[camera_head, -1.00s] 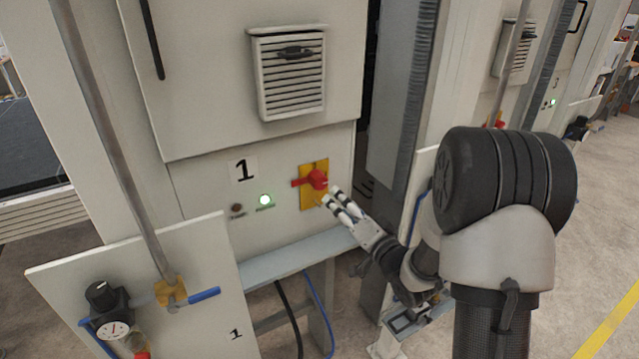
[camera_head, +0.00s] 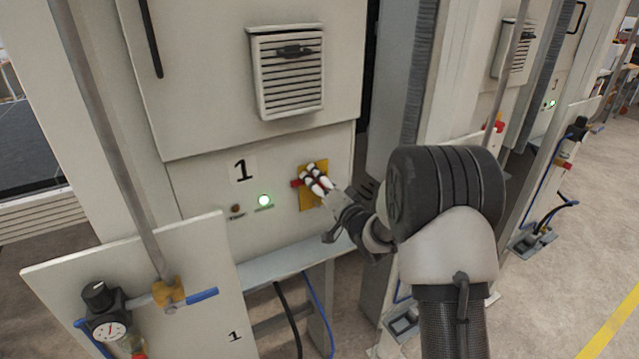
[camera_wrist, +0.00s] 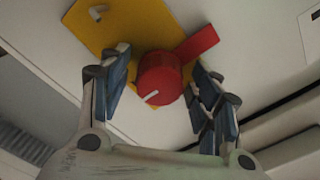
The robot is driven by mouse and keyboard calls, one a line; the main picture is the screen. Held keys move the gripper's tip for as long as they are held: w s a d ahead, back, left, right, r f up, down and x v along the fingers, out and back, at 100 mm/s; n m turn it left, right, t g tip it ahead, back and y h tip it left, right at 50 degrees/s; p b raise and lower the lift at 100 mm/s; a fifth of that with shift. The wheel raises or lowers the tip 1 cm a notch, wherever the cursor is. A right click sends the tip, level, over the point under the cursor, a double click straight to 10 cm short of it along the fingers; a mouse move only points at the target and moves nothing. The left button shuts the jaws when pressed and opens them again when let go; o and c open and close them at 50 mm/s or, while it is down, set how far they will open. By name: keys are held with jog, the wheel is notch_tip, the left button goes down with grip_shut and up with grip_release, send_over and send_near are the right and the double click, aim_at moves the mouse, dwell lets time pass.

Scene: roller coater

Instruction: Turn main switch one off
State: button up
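Main switch one is a red rotary knob (camera_wrist: 160,78) with a red handle on a yellow plate (camera_head: 308,199), on the cabinet panel right of the label "1" (camera_head: 243,170). In the head view my gripper (camera_head: 314,178) is in front of the switch and hides most of the knob; a red end shows at its left. In the wrist view my gripper (camera_wrist: 160,90) is open, its fingers on either side of the knob. The handle points up and right there, above the right fingers. Whether the fingers touch the knob is unclear.
A green lamp (camera_head: 264,200) is lit left of the switch, beside a dark reddish button (camera_head: 236,208). A ledge (camera_head: 290,256) juts out below the panel. A white board (camera_head: 140,290) with a gauge stands at the front left. A vent (camera_head: 288,72) sits above.

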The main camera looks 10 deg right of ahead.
jog(key=c, duration=1)
jog(key=shift+n+b, duration=0.3)
jog(key=shift+b, duration=0.15)
jog(key=n+b, duration=0.1)
jog(key=b, duration=0.1)
jog(key=n+b, duration=0.2)
jog(key=shift+f+n, duration=0.2)
jog(key=shift+n, duration=0.1)
jog(key=n+b, duration=0.6)
jog(key=n, duration=0.3)
jog(key=shift+r, duration=0.15)
jog(key=shift+n, duration=2.3)
